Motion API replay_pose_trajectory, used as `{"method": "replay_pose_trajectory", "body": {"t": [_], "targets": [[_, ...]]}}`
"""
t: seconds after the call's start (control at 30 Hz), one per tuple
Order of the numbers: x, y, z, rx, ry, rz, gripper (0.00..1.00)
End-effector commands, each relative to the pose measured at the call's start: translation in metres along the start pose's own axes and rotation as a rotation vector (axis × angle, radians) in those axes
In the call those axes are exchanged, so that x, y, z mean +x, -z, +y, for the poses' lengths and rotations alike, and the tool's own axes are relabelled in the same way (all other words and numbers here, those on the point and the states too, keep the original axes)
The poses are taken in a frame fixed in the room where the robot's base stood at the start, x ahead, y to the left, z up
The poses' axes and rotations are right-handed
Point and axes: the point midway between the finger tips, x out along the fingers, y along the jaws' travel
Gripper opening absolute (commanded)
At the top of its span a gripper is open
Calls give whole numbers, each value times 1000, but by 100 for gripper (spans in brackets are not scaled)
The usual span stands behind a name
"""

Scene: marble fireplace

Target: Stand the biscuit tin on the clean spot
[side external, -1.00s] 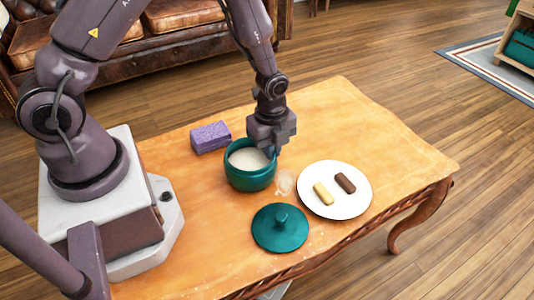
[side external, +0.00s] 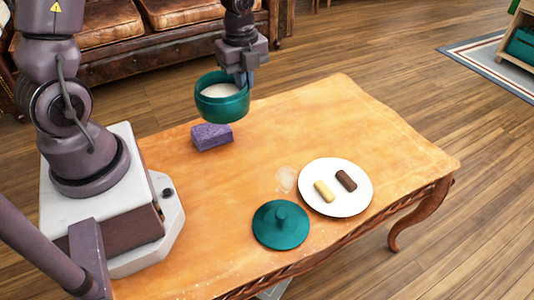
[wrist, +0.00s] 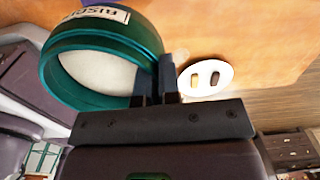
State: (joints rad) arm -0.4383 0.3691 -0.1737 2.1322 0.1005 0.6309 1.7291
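The biscuit tin (side external: 222,108) is a round teal pot, open at the top, with a pale inside. My gripper (side external: 243,82) is shut on its rim and holds it in the air, above the back left of the table. In the wrist view the tin (wrist: 100,40) is close, with a partly visible white label, and its wall is between my fingers (wrist: 168,80). Its teal lid (side external: 280,226) with a knob lies apart on the table near the front edge. A small pale patch (side external: 286,179) shows on the tabletop left of the plate; I cannot tell whether it is the clean spot.
A purple block (side external: 212,137) lies on the wooden table (side external: 330,110) below the tin. A white plate (side external: 347,206) holds a yellow and a brown bar. The back right and right end of the table are clear. A leather sofa (side external: 135,48) stands behind.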

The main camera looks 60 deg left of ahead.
Motion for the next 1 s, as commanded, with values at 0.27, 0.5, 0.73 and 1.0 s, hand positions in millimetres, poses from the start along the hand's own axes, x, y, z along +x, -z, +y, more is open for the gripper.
{"method": "replay_pose_trajectory", "body": {"t": [0.27, 0.5, 0.73, 1.0], "targets": [[26, -10, -50, 40, -9, 2, 0], [62, -23, -100, 38, -12, 2, 0], [93, -29, -124, 37, -9, 1, 0], [120, -31, -132, 38, -11, 2, 0]]}}
